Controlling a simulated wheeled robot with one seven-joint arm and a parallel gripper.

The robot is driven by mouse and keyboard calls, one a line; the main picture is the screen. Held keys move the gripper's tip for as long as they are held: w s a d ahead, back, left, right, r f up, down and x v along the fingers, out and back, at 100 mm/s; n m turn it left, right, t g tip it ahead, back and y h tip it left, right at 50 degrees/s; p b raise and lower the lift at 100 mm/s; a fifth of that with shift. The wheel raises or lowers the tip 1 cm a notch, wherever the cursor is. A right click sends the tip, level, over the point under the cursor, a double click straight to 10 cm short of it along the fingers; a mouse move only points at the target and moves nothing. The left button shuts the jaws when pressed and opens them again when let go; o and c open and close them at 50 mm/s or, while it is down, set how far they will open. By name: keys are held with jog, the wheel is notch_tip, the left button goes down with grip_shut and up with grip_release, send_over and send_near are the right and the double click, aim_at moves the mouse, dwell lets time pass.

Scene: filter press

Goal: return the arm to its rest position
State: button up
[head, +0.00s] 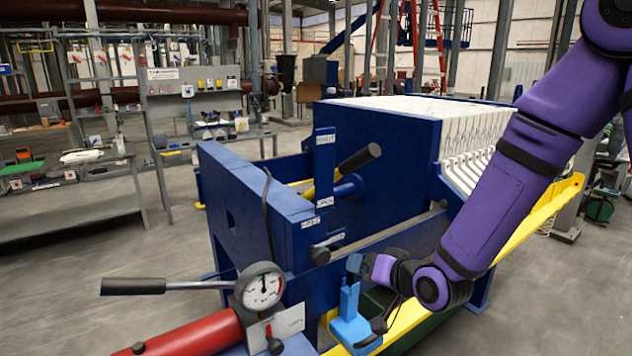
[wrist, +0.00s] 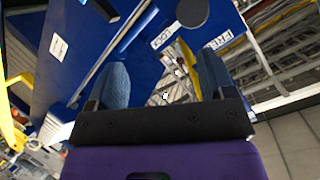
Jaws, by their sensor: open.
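My gripper (wrist: 163,65) is open in the wrist view, its two blue-grey fingers well apart with nothing between them. The blue press frame and its labels reading LOCK and FREE lie beyond the fingers. In the head view my purple arm (head: 510,180) reaches in from the upper right, and its end is low in front of the press's near side. The gripper's exact outline there is hard to tell against the light-blue parts. The filter press (head: 380,135) has a blue frame and a row of white plates (head: 478,155). A black-ended lever (head: 360,158) slants up at its middle.
A red cylinder (head: 195,335) with a dial gauge (head: 263,288) and a black-gripped handle (head: 135,286) stands at the front left. A yellow rail (head: 535,215) runs along the press's near side. Grey shelving (head: 75,220) stands at the left, with open floor before it.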

jog(key=s+d+r+n+g+h, duration=0.1)
jog(key=s+d+r+h, duration=0.25)
jog(key=d+r, duration=0.3)
jog(key=s+d+r+g+h, duration=0.2)
jog(key=s+d+r+h, duration=0.15)
jog(key=d+r, duration=0.3)
jog(key=s+d+r+g, duration=0.1)
jog(key=s+d+r, duration=0.2)
jog(key=s, duration=0.6)
jog(key=s+d+r+g, duration=0.1)
jog(key=s+r, duration=0.4)
jog(key=s, duration=0.5)
jog(key=shift+d+r+m+g, duration=0.3)
jog(key=shift+d+g, duration=0.1)
jog(key=shift+d, duration=0.5)
